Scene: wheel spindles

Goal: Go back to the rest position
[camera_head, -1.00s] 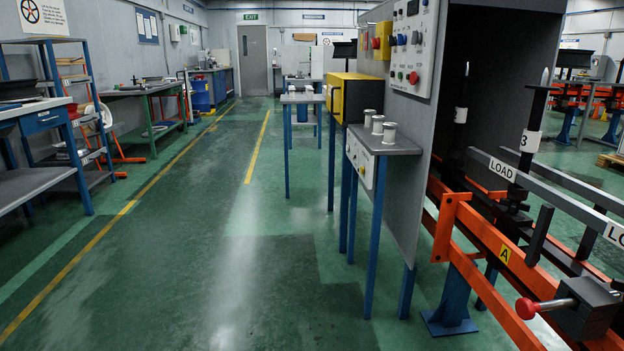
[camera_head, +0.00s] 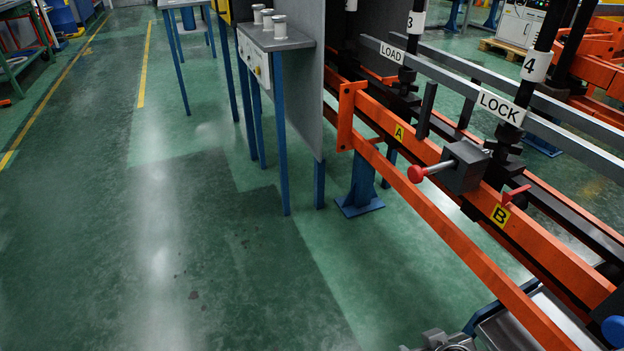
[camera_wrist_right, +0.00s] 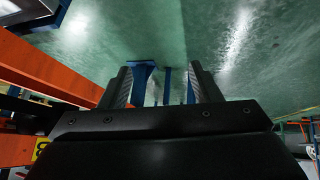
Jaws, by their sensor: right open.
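My right gripper (camera_wrist_right: 163,82) shows in the right wrist view with its two dark fingers apart and nothing between them. Green floor and blue legs show beyond the fingers. An orange beam lies to the left of the gripper in that view. My left gripper is not seen in the head view. A metallic part (camera_head: 447,341) is cut off at the bottom edge of the head view; I cannot tell what it belongs to.
The orange rail frame (camera_head: 440,158) with LOAD (camera_head: 391,53) and LOCK (camera_head: 501,107) signs fills the right side. A red-knobbed plunger block (camera_head: 464,168) sits on it. A small table (camera_head: 275,38) holds white spools. The green floor (camera_head: 120,230) at left is clear.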

